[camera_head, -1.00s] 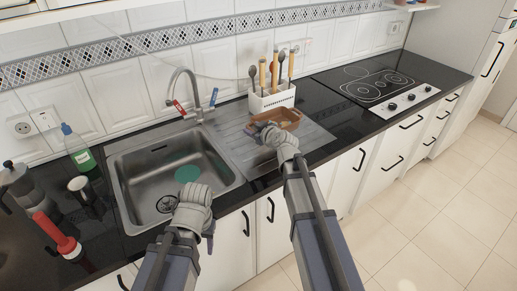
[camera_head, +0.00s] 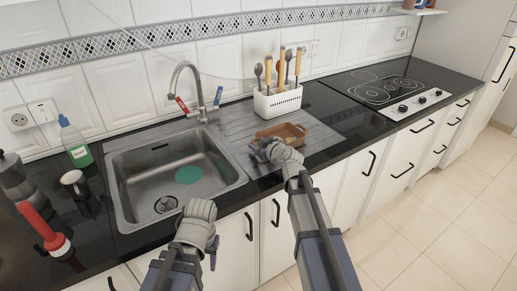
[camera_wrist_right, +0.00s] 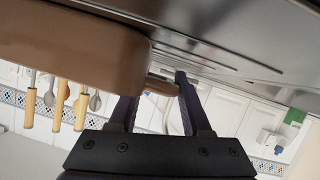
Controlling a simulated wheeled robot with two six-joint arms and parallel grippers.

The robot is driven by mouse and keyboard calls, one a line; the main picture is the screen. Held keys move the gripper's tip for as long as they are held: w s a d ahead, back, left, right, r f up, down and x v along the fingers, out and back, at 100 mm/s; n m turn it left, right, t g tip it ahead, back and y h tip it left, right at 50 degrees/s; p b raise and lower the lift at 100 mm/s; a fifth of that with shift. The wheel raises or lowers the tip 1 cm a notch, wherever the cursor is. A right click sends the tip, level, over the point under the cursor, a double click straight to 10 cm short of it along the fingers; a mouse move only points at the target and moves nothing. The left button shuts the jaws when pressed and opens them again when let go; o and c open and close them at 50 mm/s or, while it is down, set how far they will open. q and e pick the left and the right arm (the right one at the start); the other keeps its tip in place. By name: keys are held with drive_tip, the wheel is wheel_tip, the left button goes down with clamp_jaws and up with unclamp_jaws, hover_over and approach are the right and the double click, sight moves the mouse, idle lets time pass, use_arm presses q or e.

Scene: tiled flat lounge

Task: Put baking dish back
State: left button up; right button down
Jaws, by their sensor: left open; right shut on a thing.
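The brown baking dish (camera_head: 285,134) is at the sink's ridged steel drainboard (camera_head: 235,133), in front of the white utensil holder. In the right wrist view, which is upside down, the dish (camera_wrist_right: 75,50) is close against the steel surface; I cannot tell whether it rests on it. My right gripper (camera_head: 260,149) is at the dish's left end. Its dark fingers (camera_wrist_right: 158,98) are shut on the dish's handle (camera_wrist_right: 163,85). My left gripper (camera_head: 211,252) is open and empty in front of the sink, near the counter's front edge.
The steel sink (camera_head: 135,190) with a green disc (camera_head: 188,174) inside lies left of the dish. The utensil holder (camera_head: 277,103) stands behind it. The black hob (camera_head: 372,88) is right.

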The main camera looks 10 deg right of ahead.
drive_tip(key=shift+f, duration=0.1)
drive_tip(key=shift+c, duration=1.8)
unclamp_jaws()
drive_tip(key=shift+r, duration=0.25)
drive_tip(key=p+v, duration=0.4)
drive_tip(key=v, duration=0.8)
